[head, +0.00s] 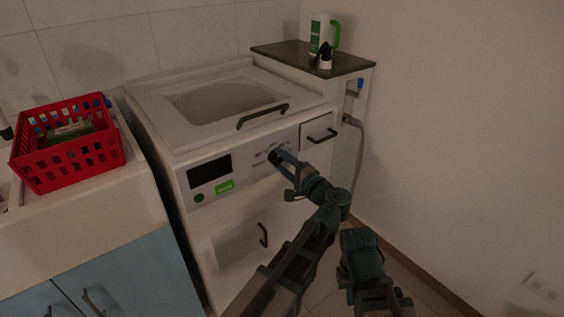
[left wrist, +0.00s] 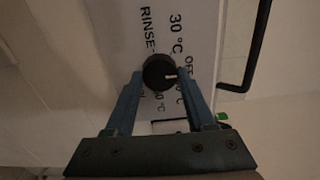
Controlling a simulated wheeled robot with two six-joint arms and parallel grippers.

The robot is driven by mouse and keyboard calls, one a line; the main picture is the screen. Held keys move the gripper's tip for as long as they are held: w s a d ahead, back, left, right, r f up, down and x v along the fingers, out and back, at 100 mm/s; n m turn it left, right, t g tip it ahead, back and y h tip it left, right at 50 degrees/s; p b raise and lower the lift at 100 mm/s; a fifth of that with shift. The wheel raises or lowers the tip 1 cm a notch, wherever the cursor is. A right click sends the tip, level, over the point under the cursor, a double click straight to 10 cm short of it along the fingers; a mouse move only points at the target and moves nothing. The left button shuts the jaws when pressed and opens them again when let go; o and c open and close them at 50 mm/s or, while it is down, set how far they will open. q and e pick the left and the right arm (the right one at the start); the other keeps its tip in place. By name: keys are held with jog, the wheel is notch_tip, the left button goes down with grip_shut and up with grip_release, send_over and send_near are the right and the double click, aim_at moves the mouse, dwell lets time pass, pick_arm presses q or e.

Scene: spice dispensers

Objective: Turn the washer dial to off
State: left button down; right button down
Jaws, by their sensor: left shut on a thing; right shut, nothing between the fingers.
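The washer (head: 200,145) stands in the middle of the head view with its control panel facing me. Its round black dial (left wrist: 159,72) is between the blue fingers of my left gripper (left wrist: 160,78), which is shut on it. The dial also shows in the head view (head: 273,156), partly hidden by that gripper (head: 281,160). In the left wrist view its short white mark points right. The printed words "30 °C", "OFF" and "RINSE" stand around it, partly covered. My right gripper (head: 357,238) is shut and empty at the lower right, apart from the washer.
The panel has a dark display (head: 209,174), a green label (head: 225,187) and a green button (head: 199,198). A dark lid handle (head: 262,115) and a drawer handle (head: 322,136) are near the dial. A red basket (head: 67,145) stands left. A dark-topped cabinet (head: 305,57) holds bottles.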

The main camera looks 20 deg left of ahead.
dwell(0.4)
pick_arm(q)
jog(key=shift+c, duration=1.2)
grip_release()
